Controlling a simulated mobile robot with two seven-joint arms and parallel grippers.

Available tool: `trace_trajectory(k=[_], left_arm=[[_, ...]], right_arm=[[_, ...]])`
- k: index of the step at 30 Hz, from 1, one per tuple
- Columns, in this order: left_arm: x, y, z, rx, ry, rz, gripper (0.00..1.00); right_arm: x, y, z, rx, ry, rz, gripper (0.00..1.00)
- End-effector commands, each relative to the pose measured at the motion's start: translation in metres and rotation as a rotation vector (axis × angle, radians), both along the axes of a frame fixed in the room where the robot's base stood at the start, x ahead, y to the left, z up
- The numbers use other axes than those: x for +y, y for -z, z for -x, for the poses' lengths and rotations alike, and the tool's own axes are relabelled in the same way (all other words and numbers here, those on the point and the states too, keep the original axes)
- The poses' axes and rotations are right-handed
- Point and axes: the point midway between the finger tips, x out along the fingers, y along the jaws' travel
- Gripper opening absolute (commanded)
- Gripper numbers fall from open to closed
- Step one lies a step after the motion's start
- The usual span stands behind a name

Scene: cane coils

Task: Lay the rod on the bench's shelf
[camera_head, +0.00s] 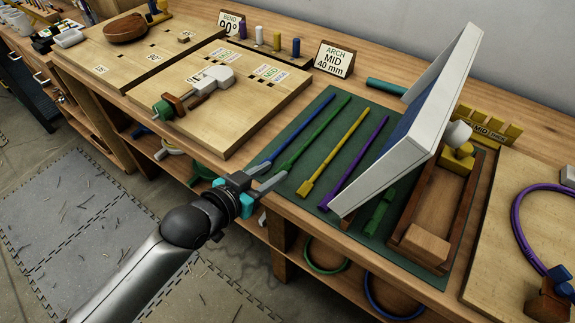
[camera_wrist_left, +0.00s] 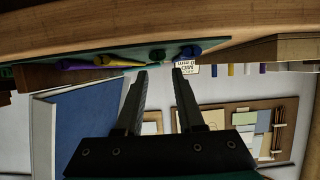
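Several rods lie on the green mat (camera_head: 330,127) on the bench: a blue rod (camera_head: 301,130), a green rod (camera_head: 318,132), a yellow rod (camera_head: 335,152) and a purple rod (camera_head: 357,163). I cannot tell which one the task means. My left gripper (camera_head: 279,172) is open at the bench's front edge, close to the near ends of the blue and green rods. In the left wrist view its fingers (camera_wrist_left: 161,72) are apart with nothing clearly between them; the blue end (camera_wrist_left: 189,51) and green end (camera_wrist_left: 157,55) show beyond the tips. The shelf under the bench is partly hidden.
A large tilted white panel (camera_head: 415,120) stands over the mat's right side. A wooden tray (camera_head: 459,219) with a block lies right of it. A wooden board (camera_head: 225,110) with a clamp lies left. Green (camera_head: 325,257) and blue coils (camera_head: 390,304) show below the bench top.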

Motion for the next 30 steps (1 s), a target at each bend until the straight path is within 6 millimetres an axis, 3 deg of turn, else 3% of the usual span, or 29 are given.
trace_trajectory(k=[9,18,27,30], left_arm=[[-0.023,0.019,-0.030,0.000,0.000,0.001,0.38],[-0.025,0.019,-0.032,-0.001,0.000,0.001,0.36],[-0.025,0.019,-0.032,-0.001,0.000,0.001,0.03],[-0.025,0.019,-0.032,-0.001,0.000,0.001,0.00]], right_arm=[[0.000,0.015,0.000,-0.001,-0.001,0.000,0.77],[0.000,0.014,0.000,-0.001,-0.001,0.000,0.77],[0.000,0.014,0.000,-0.001,-0.001,0.000,0.77],[0.000,0.014,0.000,-0.001,-0.001,0.000,0.77]])
